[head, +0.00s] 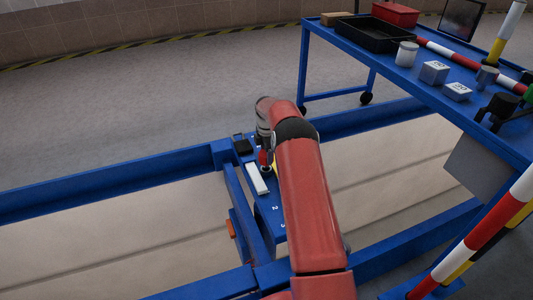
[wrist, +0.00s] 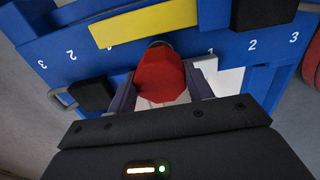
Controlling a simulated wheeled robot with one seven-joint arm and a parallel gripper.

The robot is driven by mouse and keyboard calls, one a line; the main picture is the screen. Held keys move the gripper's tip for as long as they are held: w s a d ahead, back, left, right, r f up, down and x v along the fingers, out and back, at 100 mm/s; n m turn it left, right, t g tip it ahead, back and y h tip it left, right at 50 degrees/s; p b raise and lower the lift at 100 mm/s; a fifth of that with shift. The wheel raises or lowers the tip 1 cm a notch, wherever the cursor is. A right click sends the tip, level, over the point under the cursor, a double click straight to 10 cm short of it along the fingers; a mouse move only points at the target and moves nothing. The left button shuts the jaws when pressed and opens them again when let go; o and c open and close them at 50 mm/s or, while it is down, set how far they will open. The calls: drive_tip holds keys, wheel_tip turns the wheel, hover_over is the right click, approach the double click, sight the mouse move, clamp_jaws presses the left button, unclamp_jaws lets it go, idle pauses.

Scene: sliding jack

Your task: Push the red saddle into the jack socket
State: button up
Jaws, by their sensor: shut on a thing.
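The red saddle (wrist: 160,76) is between the two fingers of my gripper (wrist: 162,92) in the wrist view, and the fingers are shut on it. A dark rounded edge shows just behind its top; I cannot tell whether this is the jack socket. The blue jack body (wrist: 190,45) carries white numerals and a yellow strip (wrist: 145,22). In the head view a small patch of the red saddle (head: 263,158) shows under my wrist, over the blue jack body (head: 268,212). My arm hides much of the jack there, and the saddle's underside is hidden.
A black block (head: 242,145) and a white bar (head: 257,178) lie close by on the jack. Blue rails (head: 110,185) border the pit. A blue table (head: 385,75) with a black tray (head: 382,34), tins and boxes stands at the upper right.

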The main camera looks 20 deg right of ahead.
drive_tip(key=shift+f+b, duration=0.75)
drive_tip(key=shift+f, duration=0.8)
drive_tip(key=shift+r+p, duration=0.75)
drive_tip(key=shift+r, duration=0.7)
drive_tip(key=shift+f+b, duration=0.9)
drive_tip(key=shift+f, duration=0.9)
idle(0.6)
drive_tip(key=o, duration=1.1)
drive_tip(key=shift+f, duration=0.1)
drive_tip(key=shift+r+p, duration=0.5)
drive_tip(key=shift+r, duration=3.45)
